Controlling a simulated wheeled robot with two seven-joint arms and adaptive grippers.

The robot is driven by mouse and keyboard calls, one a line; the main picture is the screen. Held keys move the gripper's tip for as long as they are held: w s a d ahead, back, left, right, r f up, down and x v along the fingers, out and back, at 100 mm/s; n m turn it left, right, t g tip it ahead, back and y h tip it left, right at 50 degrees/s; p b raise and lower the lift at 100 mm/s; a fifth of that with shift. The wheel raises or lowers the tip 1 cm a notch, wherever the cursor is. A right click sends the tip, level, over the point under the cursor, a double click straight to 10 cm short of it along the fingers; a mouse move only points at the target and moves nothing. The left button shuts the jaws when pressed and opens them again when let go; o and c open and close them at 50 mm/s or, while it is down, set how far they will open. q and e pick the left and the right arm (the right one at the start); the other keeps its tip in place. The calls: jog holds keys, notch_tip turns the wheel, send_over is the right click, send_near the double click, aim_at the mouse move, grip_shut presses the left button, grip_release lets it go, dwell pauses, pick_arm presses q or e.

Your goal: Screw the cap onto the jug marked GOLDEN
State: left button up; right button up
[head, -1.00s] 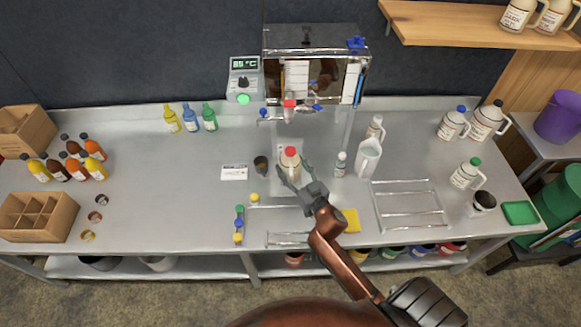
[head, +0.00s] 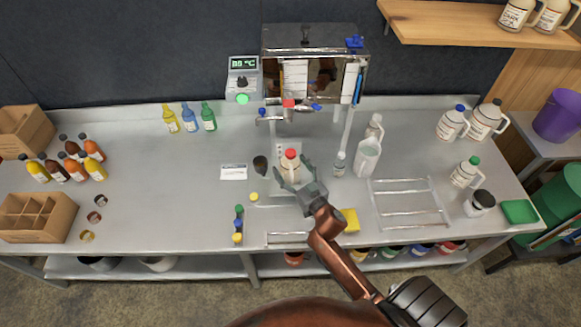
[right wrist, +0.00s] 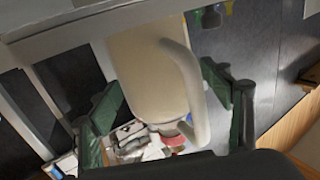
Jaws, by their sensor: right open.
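A small cream jug (head: 291,171) with a red cap (head: 290,154) on top stands upright in front of the evaporator. Its label is too small to read, so I cannot tell whether it is the one marked GOLDEN. My right gripper (head: 294,176) is open, with its fingers around the jug's sides. In the right wrist view the pale jug (right wrist: 148,75) and its handle (right wrist: 190,85) lie between the green fingers (right wrist: 168,118). Loose caps include a yellow one (head: 254,196) and a green one (head: 239,210) near the bench front. My left gripper is out of view.
The metal evaporator (head: 312,40) with taps stands behind the jug. A wire rack (head: 408,203) lies further right. The left middle of the bench is clear.

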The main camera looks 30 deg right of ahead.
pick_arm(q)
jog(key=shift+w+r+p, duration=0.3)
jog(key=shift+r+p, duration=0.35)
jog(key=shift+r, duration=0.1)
pick_arm(e)
jog(key=s+a, duration=0.1)
jog(key=s, duration=1.1)
jog(key=shift+r, duration=0.25)
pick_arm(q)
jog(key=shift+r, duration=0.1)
pick_arm(e)
jog(key=shift+s+r, duration=0.1)
pick_arm(q)
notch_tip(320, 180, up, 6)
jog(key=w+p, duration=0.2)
jog(key=p, duration=0.4)
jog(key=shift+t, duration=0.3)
pick_arm(e)
jog(key=s+a+r, duration=0.1)
jog(key=s+r, duration=0.2)
jog(key=s, duration=0.5)
jog(key=shift+s+a+r, duration=0.25)
jog(key=shift+a+r, duration=0.05)
jog(key=shift+r, duration=0.1)
